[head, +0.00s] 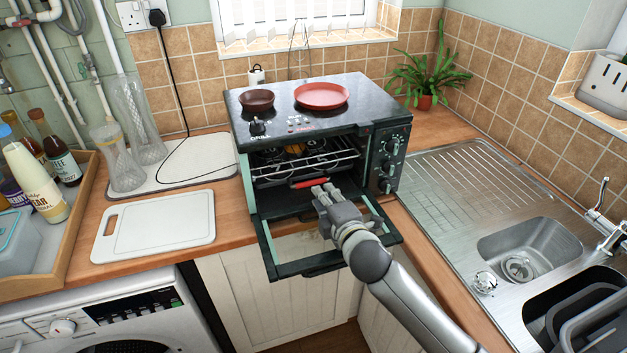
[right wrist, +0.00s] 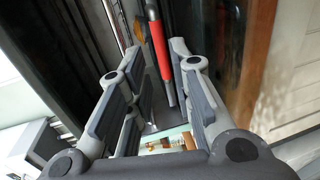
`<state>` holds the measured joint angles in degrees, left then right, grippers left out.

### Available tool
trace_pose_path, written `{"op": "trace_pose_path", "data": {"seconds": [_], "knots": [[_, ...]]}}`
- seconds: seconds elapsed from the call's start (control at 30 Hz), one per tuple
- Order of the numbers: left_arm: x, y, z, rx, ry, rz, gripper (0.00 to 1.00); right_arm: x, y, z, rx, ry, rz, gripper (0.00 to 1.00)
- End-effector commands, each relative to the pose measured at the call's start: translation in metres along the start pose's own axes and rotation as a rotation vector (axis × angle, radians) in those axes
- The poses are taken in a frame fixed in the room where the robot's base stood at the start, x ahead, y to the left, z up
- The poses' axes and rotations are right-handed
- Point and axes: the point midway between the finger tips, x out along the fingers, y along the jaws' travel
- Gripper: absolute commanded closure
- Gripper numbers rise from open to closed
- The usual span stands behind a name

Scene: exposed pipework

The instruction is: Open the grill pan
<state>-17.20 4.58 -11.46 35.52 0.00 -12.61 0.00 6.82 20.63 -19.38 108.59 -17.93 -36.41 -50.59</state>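The countertop grill oven (head: 370,112) stands on the counter with its glass door (head: 275,258) hanging down and open. The grill pan's red handle (head: 310,181) sticks out at the front, below the wire rack (head: 300,165). Most of the pan inside is dark and hard to make out. My right gripper (head: 326,192) is over the open door, at the red handle's right end. In the right wrist view its two fingers (right wrist: 157,72) are spread. The red handle (right wrist: 158,48) lies ahead and between them, without visible grip. My left gripper is not in view.
A brown bowl (head: 257,100) and a red plate (head: 321,96) sit on the oven's top. A white cutting board (head: 155,225) lies to the left, and the steel sink (head: 528,240) is to the right.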

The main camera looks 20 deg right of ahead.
Motion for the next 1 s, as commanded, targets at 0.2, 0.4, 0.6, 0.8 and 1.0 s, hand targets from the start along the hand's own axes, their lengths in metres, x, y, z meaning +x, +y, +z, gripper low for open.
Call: {"op": "trace_pose_path", "data": {"seconds": [0.2, 0.4, 0.6, 0.8, 1.0], "knots": [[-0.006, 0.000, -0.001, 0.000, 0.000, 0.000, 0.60, 0.037, 0.002, 0.000, 0.001, -0.001, 0.000, 0.79], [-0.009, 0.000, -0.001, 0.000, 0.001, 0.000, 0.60, 0.064, 0.001, 0.000, 0.001, 0.000, 0.000, 0.79], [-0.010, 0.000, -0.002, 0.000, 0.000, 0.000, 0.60, 0.078, 0.001, -0.001, 0.001, 0.001, 0.001, 0.79], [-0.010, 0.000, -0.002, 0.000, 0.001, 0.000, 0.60, 0.082, 0.000, 0.000, 0.000, 0.000, 0.000, 0.79], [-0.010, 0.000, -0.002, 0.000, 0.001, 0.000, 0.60, 0.081, 0.000, 0.000, 0.000, 0.000, 0.000, 0.84]]}}
